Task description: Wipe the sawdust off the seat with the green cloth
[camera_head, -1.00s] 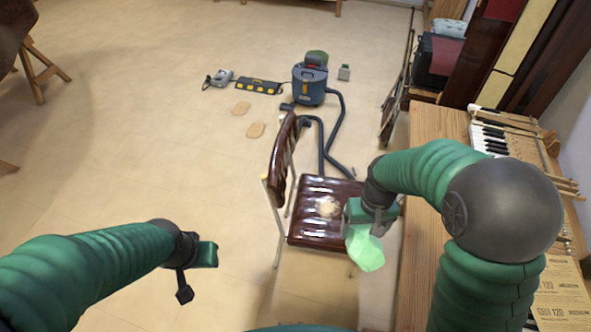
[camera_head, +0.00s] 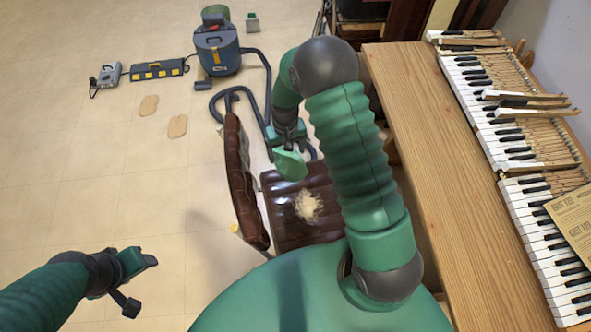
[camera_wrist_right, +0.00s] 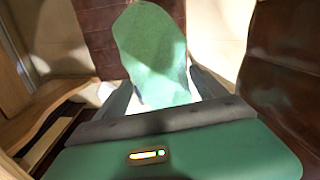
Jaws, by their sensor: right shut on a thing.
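The chair's dark brown seat (camera_head: 285,226) has a pale pile of sawdust (camera_head: 307,205) near its middle. My right gripper (camera_head: 287,146) is shut on the green cloth (camera_head: 289,165), which hangs down over the far edge of the seat, beyond the sawdust. I cannot tell whether the cloth touches the seat. In the right wrist view the cloth (camera_wrist_right: 152,55) sticks out between the fingers. My left gripper (camera_head: 140,281) is away to the left over bare floor, with nothing seen in it; its jaws are not clear.
The chair's backrest (camera_head: 240,180) stands on the seat's left side. A wooden bench (camera_head: 430,150) with piano keys (camera_head: 520,170) runs along the right. A vacuum cleaner (camera_head: 216,55) and its hose (camera_head: 262,90) lie beyond the chair. The floor at left is mostly clear.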

